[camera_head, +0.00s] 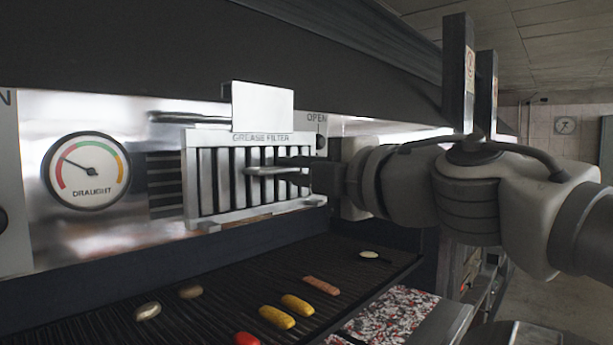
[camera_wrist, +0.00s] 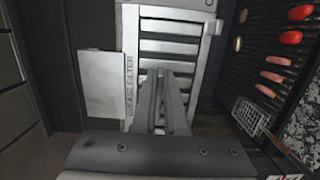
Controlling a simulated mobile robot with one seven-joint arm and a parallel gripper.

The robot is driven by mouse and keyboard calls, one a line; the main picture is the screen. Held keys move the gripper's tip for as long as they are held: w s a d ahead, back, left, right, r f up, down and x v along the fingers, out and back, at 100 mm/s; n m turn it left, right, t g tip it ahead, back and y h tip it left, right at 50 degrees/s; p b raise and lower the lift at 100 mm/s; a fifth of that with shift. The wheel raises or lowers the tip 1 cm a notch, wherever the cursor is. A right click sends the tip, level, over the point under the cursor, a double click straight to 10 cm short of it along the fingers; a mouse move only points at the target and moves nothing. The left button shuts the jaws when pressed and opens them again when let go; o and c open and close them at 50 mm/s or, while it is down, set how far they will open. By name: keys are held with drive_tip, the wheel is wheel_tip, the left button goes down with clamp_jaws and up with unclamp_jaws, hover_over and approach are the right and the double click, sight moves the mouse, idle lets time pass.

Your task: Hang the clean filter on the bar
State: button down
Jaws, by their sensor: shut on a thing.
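The filter (camera_head: 190,175) is a pale metal frame with dark vertical slots, labelled GREASE FILTER along its top edge. A blank white plate (camera_head: 262,105) rises above that edge. My gripper (camera_head: 265,171) is shut on the filter at its front face; the exact grip point is partly hidden. The filter stands roughly upright in front of the steel panel. In the wrist view the filter (camera_wrist: 210,50) lies beyond my fingers (camera_wrist: 165,85), with the white plate (camera_wrist: 103,83) at left. A dark horizontal bar (camera_head: 188,118) runs behind the filter's upper left; its right end is hidden.
Dark slots (camera_head: 163,185) show in the panel left of the filter. A draught gauge (camera_head: 87,171) is further left. Below is the grill (camera_head: 215,300) with several sausages, yellow pieces and round pieces. A turner (camera_wrist: 250,115) lies beside the food. A dark hood (camera_head: 150,45) overhangs above.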

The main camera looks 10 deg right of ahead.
drive_tip(key=a+f+b+x, duration=0.1)
drive_tip(key=b+x, duration=0.3)
drive_tip(key=x, duration=0.6)
drive_tip(key=shift+a+f, duration=0.4)
drive_tip(key=shift+f, duration=0.05)
idle(0.3)
drive_tip(key=shift+s, duration=0.1)
drive_tip(key=c, duration=0.9)
unclamp_jaws()
drive_tip(key=shift+f, duration=0.15)
